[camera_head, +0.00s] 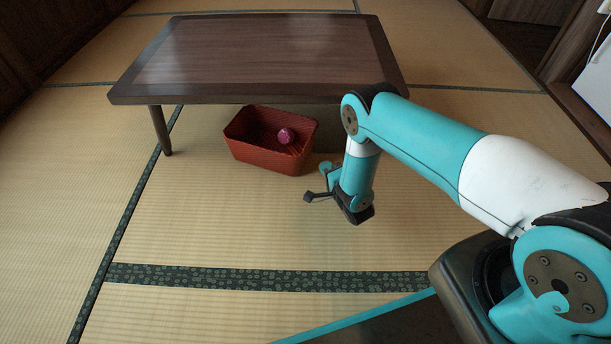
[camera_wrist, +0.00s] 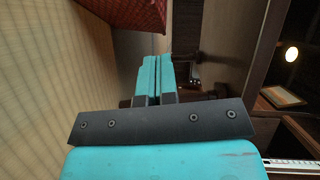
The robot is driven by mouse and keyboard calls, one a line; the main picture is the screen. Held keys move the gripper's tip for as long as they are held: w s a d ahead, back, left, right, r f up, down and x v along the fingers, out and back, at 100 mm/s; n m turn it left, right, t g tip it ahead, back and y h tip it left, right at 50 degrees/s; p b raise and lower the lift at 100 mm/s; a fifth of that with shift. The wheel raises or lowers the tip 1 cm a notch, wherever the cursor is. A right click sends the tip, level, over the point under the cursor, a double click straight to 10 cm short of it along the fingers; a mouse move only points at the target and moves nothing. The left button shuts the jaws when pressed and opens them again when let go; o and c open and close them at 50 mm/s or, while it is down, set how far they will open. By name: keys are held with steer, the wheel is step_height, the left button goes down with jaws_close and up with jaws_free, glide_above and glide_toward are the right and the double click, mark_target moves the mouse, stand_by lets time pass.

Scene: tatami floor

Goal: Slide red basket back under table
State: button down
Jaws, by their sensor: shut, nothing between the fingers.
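The red basket (camera_head: 262,155) stands upright on the tatami in front of the dark wooden table (camera_head: 250,97). Its back lies at or just under the table's front edge, and most of it sticks out toward me. A round pink-purple item (camera_head: 286,135) is inside it. My gripper (camera_head: 329,172) is low over the floor, just right of the basket's front right corner, and looks apart from it. In the wrist view the teal fingers (camera_wrist: 155,62) are together with nothing between them, and part of the red basket (camera_wrist: 130,10) shows at the top left.
A table leg (camera_head: 160,130) stands left of the basket, with clear floor between. My forearm hides the table's front right corner area. Open tatami (camera_head: 210,225) lies in front of the basket. A white piece of furniture (camera_head: 598,85) stands at the far right.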

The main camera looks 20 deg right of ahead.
steer(key=shift+m+t+y, duration=0.3)
steer(key=shift+t+y, duration=0.3)
steer(key=shift+y, duration=0.1)
steer(key=s+f, duration=0.1)
steer(key=s, duration=0.1)
steer(key=s+f, duration=0.1)
steer(key=f, duration=0.1)
steer(key=s+f, duration=0.2)
steer(key=shift+s+d+f+b, duration=0.25)
steer(key=shift+s+b, duration=0.05)
steer(key=shift+b, duration=0.1)
steer(key=shift+w+f, duration=0.1)
steer(key=shift+f, duration=0.05)
steer(key=b, duration=0.7)
glide_toward(300, 162)
steer(key=w, duration=0.1)
steer(key=w+d+f, duration=0.1)
steer(key=w+d, duration=0.1)
steer(key=w, duration=0.1)
steer(key=shift+w+d+f, duration=0.1)
steer(key=shift+f, duration=0.15)
steer(key=shift+w+a+r+b, duration=0.2)
steer(key=shift+w+a, duration=0.2)
steer(key=shift+a, duration=0.1)
steer(key=shift+w+a+r+b, duration=0.15)
steer(key=shift+w+a, duration=0.3)
steer(key=shift+a, duration=0.05)
steer(key=shift+w+a+r, duration=0.1)
steer(key=shift+w+a, duration=0.35)
steer(key=shift+a, duration=0.25)
